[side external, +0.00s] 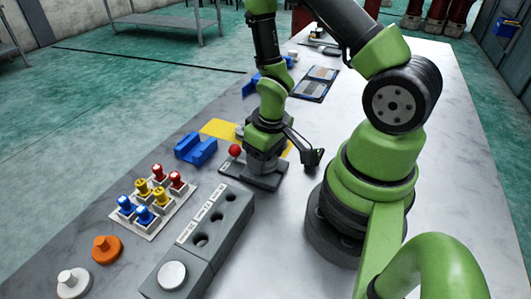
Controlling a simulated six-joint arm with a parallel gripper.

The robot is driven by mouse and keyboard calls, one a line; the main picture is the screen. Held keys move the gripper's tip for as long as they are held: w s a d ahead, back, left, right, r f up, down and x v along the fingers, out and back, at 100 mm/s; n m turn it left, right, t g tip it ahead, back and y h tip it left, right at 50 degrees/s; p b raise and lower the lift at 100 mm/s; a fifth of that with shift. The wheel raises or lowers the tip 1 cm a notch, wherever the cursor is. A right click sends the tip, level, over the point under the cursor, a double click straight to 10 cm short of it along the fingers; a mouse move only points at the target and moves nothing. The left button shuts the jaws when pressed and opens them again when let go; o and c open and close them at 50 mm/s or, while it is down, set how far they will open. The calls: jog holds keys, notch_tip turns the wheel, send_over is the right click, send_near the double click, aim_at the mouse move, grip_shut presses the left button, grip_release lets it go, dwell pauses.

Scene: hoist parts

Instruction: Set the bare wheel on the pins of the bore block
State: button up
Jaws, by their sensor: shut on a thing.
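My gripper (263,160) is low over a dark base plate (268,183) near the middle of the bench. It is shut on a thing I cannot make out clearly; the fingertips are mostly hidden. A red ball (235,150) shows just left of it. The long grey block (220,245) with several round holes and white labels lies in front, apart from my gripper. A plain white disc (172,275) rests on its near end. I cannot tell for sure which piece is the bare wheel, and I see no pins clearly.
Left of the block, a light tray (150,228) holds several red, yellow and blue pegs. An orange knobbed disc (106,249) and a white one (73,283) lie at the front left. A blue bracket (196,149) and yellow sheet (219,129) lie behind.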

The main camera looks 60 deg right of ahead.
jog(key=shift+f, duration=0.35)
dwell(0.3)
jog(key=o, duration=1.2)
jog(key=shift+r, duration=3.5)
